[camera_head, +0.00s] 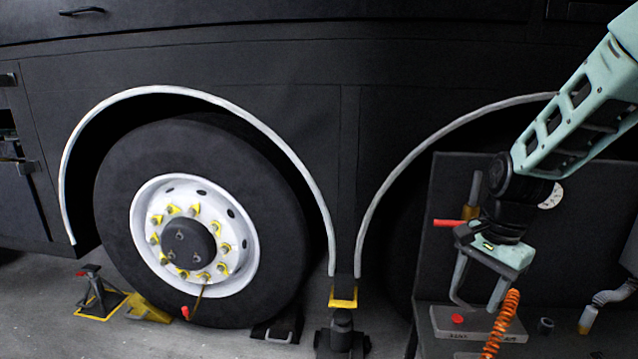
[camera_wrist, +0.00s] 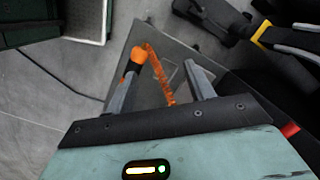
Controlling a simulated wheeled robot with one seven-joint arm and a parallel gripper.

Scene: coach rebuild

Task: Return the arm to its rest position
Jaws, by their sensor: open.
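My teal arm reaches in from the upper right in the head view. My gripper (camera_head: 475,307) points down at the right, in front of a dark workstand (camera_head: 560,220). Its two fingers are apart with nothing held between them. In the wrist view my gripper (camera_wrist: 158,75) also shows its two grey fingers spread. An orange coiled hose (camera_wrist: 157,73) appears between and beyond the fingers. In the head view the orange coiled hose (camera_head: 500,325) hangs just right of the fingers; I cannot tell whether it touches them.
A coach wheel (camera_head: 240,240) stands at the left under a dark body panel. A jack (camera_head: 342,335) and an axle stand (camera_head: 97,295) are on the floor. A grey box with a red button (camera_head: 470,322) sits below my gripper. A red-handled tool (camera_head: 450,223) is close behind it.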

